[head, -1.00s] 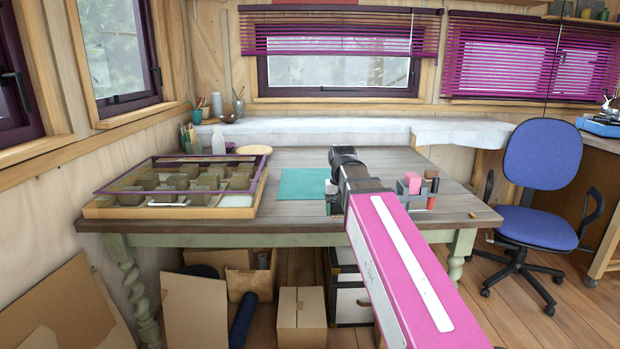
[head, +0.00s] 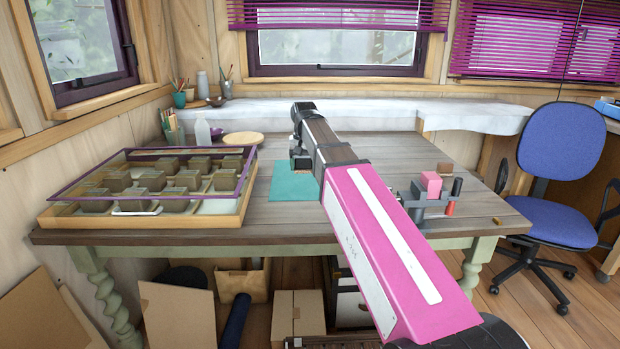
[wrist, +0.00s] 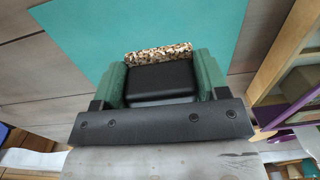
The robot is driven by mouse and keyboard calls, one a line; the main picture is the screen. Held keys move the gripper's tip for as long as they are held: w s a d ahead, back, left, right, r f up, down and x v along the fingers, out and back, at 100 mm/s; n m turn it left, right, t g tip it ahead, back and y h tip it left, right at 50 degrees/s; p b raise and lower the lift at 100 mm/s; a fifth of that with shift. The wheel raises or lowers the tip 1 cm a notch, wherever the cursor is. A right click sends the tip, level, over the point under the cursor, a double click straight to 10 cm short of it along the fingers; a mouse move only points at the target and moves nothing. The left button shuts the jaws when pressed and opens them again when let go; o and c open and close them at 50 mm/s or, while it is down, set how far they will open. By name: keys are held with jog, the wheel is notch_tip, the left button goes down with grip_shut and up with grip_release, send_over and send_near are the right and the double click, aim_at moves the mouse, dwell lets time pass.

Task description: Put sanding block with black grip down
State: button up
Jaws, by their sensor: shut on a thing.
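The sanding block with black grip (wrist: 160,80) shows in the wrist view between the two green fingers of my gripper (wrist: 160,85). The gripper is shut on it. A speckled brown and cream edge of the block shows beyond its black part. Behind the block lies a flat teal mat (wrist: 150,25) on the table; I cannot tell whether the block touches it. In the head view my gripper (head: 301,160) is over the right part of the teal mat (head: 285,188), and my arm hides the block there.
A wooden tray case (head: 240,215) with a purple-framed glass lid and several grey-brown blocks stands on the table's left. A grey holder (head: 415,198) with a pink block (head: 431,183) stands right of my arm. A round wooden disc (head: 243,138) lies behind. Bare tabletop (head: 300,225) shows in front of the mat.

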send_over(310, 185)
notch_tip(310, 185, down, 4)
jog(key=shift+w+r, duration=0.1)
jog(key=shift+r, duration=0.1)
jog(key=shift+f, duration=2.05)
jog(key=o, duration=1)
jog(key=shift+f, duration=0.1)
jog(key=shift+o, duration=0.2)
notch_tip(310, 185, up, 12)
jog(key=shift+d, duration=0.15)
